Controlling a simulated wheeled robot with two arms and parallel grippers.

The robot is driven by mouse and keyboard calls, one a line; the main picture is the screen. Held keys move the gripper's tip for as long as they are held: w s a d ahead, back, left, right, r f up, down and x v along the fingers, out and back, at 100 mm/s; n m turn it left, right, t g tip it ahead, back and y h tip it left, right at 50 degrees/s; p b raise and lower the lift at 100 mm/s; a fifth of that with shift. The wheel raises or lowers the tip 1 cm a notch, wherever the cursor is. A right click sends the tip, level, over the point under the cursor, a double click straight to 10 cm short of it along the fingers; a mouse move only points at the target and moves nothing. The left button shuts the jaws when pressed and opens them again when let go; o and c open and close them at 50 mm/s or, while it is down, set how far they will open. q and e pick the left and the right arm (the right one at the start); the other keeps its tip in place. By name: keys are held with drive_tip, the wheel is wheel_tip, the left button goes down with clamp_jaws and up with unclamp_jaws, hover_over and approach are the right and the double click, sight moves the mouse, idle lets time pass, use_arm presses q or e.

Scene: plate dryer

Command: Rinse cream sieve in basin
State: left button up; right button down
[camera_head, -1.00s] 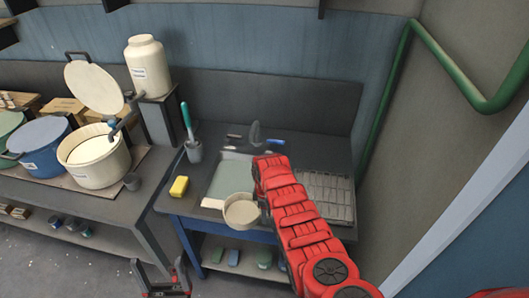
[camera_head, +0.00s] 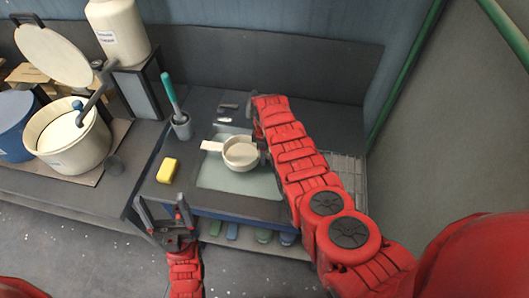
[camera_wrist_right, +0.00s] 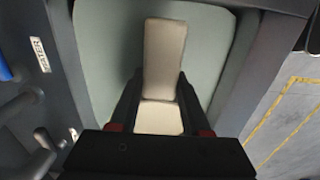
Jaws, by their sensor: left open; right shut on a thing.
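The cream sieve (camera_head: 240,155) is a round cream vessel with a flat tab sticking out to the left. It is over the basin (camera_head: 212,183), whose pale green-grey surface shows around it; I cannot tell whether it touches the water. My right gripper (camera_head: 263,148), mostly hidden by its own arm, is shut on the sieve's right side. In the right wrist view the fingers (camera_wrist_right: 160,100) close on a cream part, with the sieve (camera_wrist_right: 164,55) reaching over the basin (camera_wrist_right: 105,45). My left gripper (camera_head: 165,215) is open and empty in front of the counter.
A yellow sponge (camera_head: 168,171) and a brush holder (camera_head: 181,126) stand left of the basin. A drying rack (camera_head: 347,172) lies to the right, partly behind my arm. A large cream pot (camera_head: 68,140) stands on the left counter. Several items lie on the shelf below.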

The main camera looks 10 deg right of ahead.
wheel_tip(320, 180, down, 13)
drive_tip(key=b, duration=1.2)
drive_tip(key=shift+w+f, duration=0.1)
drive_tip(key=shift+f, duration=0.05)
